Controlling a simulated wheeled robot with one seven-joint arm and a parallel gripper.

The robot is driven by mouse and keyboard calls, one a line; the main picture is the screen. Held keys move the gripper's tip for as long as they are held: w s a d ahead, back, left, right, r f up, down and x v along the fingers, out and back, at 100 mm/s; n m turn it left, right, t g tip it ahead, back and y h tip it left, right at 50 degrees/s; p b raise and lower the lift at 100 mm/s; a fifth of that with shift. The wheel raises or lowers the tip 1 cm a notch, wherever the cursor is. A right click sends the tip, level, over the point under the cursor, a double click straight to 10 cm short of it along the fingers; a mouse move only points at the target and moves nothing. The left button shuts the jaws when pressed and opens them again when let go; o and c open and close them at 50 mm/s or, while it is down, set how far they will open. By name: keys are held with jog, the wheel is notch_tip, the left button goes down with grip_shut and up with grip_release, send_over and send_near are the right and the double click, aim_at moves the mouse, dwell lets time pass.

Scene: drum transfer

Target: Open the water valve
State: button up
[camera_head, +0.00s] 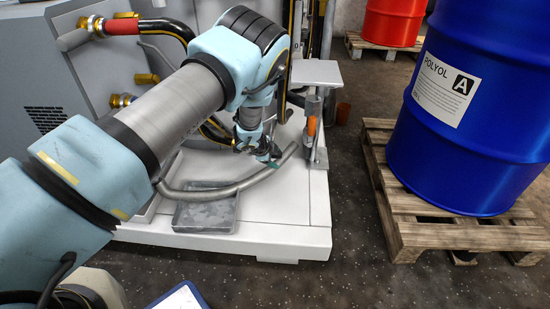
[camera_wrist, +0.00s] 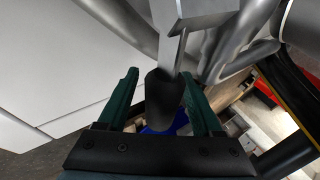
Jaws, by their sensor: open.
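In the wrist view a dark grip (camera_wrist: 164,98) sits on the end of a flat silver lever (camera_wrist: 178,45), which looks like the valve handle. My gripper (camera_wrist: 163,95) is open, with one green finger on each side of the grip. I cannot tell whether either finger touches it. In the head view my gripper (camera_head: 268,157) is low over the white platform, just left of the grey post stand. The lever and grip cannot be made out there, behind my arm and gripper.
A bent grey pipe (camera_head: 235,188) curves over a shallow grey tray (camera_head: 207,222) on the white platform (camera_head: 285,212). A small flat-topped stand (camera_head: 317,72) rises right of my gripper. A blue drum (camera_head: 475,125) stands on a wooden pallet (camera_head: 425,235) at right, a red drum (camera_head: 394,20) behind.

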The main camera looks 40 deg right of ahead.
jog(key=p+v, duration=0.2)
jog(key=v, duration=0.8)
jog(key=shift+a+r, duration=0.25)
jog(key=shift+r, duration=0.05)
